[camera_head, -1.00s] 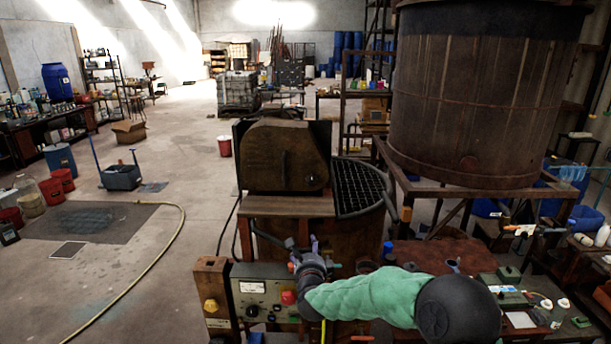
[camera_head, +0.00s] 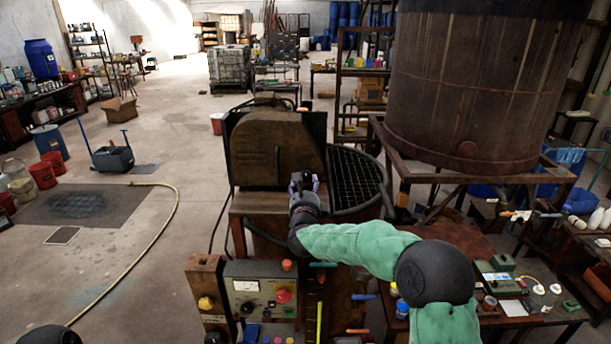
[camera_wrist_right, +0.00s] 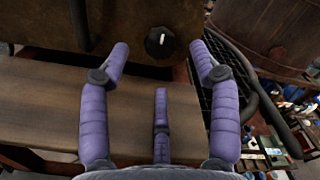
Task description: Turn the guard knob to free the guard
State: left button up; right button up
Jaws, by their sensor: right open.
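In the right wrist view, a round black knob with a white mark (camera_wrist_right: 160,42) sits low on the brown guard face (camera_wrist_right: 125,22). My right gripper (camera_head: 304,180) is in front of the guard's lower right part and hides the knob in the head view. In the wrist view the purple fingers of my right gripper (camera_wrist_right: 159,60) are spread, with the knob just beyond the gap between them. Nothing is between the fingers. My left gripper is not seen.
A wooden ledge (camera_wrist_right: 135,115) runs below the knob, under the fingers. A control panel (camera_head: 262,290) with a red button and a black dial stands in front. A large rusty tank (camera_head: 470,90) stands at the right. A cluttered table (camera_head: 450,250) lies below my right arm.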

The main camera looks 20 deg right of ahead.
aim_at(305, 177)
jog(key=p+x, duration=0.1)
jog(key=x, duration=0.3)
jog(key=shift+w+f, duration=0.15)
jog(key=shift+w+d+p, duration=0.1)
jog(key=shift+w+p, duration=0.2)
jog(key=shift+w, duration=0.15)
jog(key=shift+w+d, duration=0.15)
jog(key=shift+w, duration=0.3)
jog(key=shift+s, duration=0.1)
